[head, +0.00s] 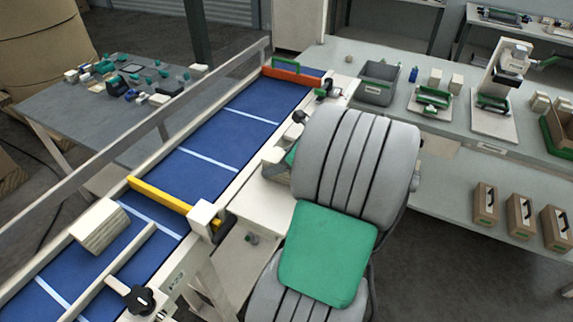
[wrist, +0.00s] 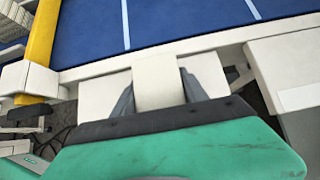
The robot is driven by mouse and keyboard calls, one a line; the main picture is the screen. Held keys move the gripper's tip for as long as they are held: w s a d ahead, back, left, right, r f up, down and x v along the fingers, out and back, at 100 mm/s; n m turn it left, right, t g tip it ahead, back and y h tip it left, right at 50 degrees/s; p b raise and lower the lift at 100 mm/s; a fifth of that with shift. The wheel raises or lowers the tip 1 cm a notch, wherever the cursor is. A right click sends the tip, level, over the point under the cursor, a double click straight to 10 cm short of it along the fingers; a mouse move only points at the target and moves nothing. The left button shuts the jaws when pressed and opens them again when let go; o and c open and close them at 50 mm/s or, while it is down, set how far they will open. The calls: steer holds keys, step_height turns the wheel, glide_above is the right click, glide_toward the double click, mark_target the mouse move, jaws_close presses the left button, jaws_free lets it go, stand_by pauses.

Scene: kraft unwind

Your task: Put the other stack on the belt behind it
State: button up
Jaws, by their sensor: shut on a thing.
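In the wrist view, my gripper (wrist: 157,84) has its two grey fingers on either side of a narrow pale cream stack (wrist: 158,71). The gripper is shut on this stack, in front of the side rail of the blue belt (wrist: 185,22). The far end of the stack overlaps the rail in the picture, and I cannot tell whether they touch. In the head view, my grey and green arm hides most of the gripper and the held stack. Another cream stack (head: 98,226) lies tilted on the near left part of the belt (head: 200,165).
A yellow bar (head: 160,195) and an orange bar (head: 293,74) cross the belt, with clear blue surface between them. A cream post (head: 206,216) and a black knob (head: 139,299) stand along the near rail. A bench with a grey bin (head: 379,83) is at right.

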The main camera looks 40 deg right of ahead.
steer(key=shift+r, duration=0.1)
jaws_close()
